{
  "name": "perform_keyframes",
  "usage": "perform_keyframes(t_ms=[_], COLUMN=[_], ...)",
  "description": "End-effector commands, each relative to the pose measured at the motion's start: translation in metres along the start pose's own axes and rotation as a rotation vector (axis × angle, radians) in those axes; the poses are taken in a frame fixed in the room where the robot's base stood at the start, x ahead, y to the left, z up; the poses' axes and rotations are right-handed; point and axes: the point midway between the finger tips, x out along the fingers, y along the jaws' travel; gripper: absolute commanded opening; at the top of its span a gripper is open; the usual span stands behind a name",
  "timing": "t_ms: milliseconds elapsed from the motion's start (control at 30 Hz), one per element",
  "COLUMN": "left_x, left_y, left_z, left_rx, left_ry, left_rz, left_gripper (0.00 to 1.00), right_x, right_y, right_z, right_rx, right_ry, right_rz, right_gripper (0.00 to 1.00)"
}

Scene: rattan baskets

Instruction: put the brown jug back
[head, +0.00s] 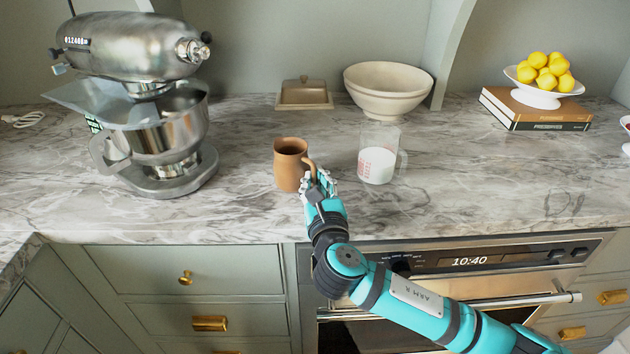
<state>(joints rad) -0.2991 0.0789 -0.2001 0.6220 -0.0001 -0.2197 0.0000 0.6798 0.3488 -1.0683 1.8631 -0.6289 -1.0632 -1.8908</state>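The brown jug (289,164) stands upright on the marble counter, near its front edge. Its handle is on the right side, toward my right gripper. My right gripper (317,180) is at the handle, with its fingers around the handle's lower part. The handle's lower end is hidden by the fingers, and I cannot tell whether they are closed on it or only beside it. My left gripper is not in view.
A glass measuring jug of milk (377,165) stands close to the right. A stand mixer (155,120) is at the left. A butter dish (304,94), cream bowls (387,88) and books (535,110) under lemons (546,70) line the back. The right front counter is clear.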

Motion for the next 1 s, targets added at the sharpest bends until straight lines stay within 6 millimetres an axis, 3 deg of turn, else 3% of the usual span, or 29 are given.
perform_keyframes(t_ms=[100, 300, 633, 767, 1000], left_x=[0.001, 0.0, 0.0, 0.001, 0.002], left_y=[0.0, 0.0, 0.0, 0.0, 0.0], left_z=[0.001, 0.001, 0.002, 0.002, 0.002], left_rx=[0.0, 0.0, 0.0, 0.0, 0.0], left_ry=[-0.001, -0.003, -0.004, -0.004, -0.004], left_rz=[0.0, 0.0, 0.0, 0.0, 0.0], left_gripper=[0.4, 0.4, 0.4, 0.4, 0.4], right_x=[0.0, 0.0, -0.002, -0.019, -0.072], right_y=[0.0, 0.0, 0.0, 0.001, 0.001], right_z=[-0.001, -0.002, 0.001, 0.0, -0.001], right_rx=[0.001, 0.0, 0.0, 0.002, 0.002], right_ry=[-0.003, 0.0, 0.0, 0.001, 0.002], right_rz=[0.0, 0.0, 0.001, 0.003, 0.003], right_gripper=[0.0, 0.29, 0.29, 0.29, 0.29])
